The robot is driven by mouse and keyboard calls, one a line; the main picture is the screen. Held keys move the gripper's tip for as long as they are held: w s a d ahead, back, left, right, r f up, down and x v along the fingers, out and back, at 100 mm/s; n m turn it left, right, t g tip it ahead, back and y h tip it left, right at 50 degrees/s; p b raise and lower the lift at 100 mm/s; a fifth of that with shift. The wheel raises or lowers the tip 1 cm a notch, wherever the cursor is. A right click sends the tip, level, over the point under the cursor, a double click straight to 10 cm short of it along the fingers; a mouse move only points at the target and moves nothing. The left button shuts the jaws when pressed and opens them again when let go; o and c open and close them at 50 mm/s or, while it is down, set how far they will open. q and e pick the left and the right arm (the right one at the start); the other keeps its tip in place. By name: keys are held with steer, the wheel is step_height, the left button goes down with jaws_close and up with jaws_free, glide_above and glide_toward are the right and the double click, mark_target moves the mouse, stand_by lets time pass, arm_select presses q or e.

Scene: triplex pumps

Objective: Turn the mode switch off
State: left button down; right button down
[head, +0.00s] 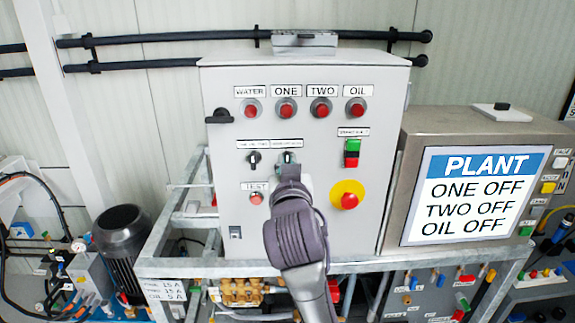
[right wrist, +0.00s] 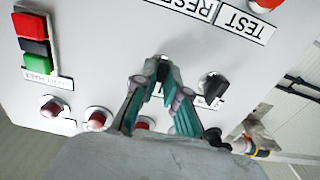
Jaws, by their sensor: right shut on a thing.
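The grey control cabinet (head: 325,240) carries two black selector knobs under small labels that I cannot read clearly. The left knob (head: 253,157) is free; it also shows in the right wrist view (right wrist: 213,87), beside my fingers. My right gripper (head: 289,160) is at the right knob, its fingers against the panel. In the right wrist view, the teal fingertips (right wrist: 160,75) are close together around that knob and mostly hide it. I cannot tell which way the right knob points. My left gripper is not in view.
Red lamps (head: 321,108) run above the knobs. A red-and-green switch (head: 352,153) and a red emergency button (head: 349,201) on yellow sit to the right. A TEST button (head: 256,198) is below left. The PLANT screen (head: 470,197) reads ONE OFF, TWO OFF, OIL OFF.

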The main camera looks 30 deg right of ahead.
mark_target(287, 115)
steer(key=c, duration=1.2)
jaws_free()
steer(key=shift+w, duration=0.1)
step_height(287, 115, up, 10)
steer(key=shift+f, duration=0.15)
